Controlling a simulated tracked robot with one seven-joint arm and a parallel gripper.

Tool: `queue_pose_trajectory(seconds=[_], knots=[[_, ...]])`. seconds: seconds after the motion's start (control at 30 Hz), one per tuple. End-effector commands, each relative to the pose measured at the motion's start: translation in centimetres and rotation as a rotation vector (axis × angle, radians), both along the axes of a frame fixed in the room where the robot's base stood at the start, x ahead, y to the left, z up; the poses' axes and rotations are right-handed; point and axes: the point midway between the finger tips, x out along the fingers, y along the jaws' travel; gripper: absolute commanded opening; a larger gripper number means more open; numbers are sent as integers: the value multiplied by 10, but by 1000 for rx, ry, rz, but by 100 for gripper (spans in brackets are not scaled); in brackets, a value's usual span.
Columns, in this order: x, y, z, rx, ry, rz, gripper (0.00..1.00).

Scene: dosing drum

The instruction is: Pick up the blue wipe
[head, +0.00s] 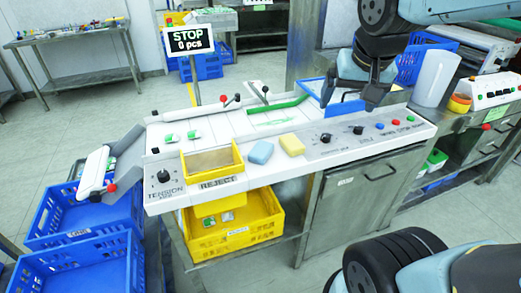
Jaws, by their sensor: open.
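The blue wipe (261,152) is a small light-blue block lying on the white worktop, just right of the yellow reject bin. A similar yellow block (292,144) lies close to its right. My gripper (352,98) comes down from the upper right and hangs over the back right of the worktop, near a blue-framed part. It is open, with its fingers pointing down and nothing seen between them. It is apart from the blue wipe, to the right of it and farther back.
The yellow reject bin (211,161) stands left of the wipe. A control strip with knobs (357,130) lies to the right. Levers (265,91), a green channel (289,103) and a sign on a post (190,41) stand behind. Blue crates (84,251) are on the floor at left.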

Motion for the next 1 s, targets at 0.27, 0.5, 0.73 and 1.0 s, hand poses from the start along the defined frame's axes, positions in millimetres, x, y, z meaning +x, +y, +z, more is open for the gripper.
queue_pose_trajectory(seconds=[0.27,0.5,0.73,1.0], knots=[[60,40,-30,8,62,-120,94],[103,89,-65,-5,80,-219,94],[133,145,-106,-25,70,-303,94],[148,192,-142,-36,42,-365,94]])
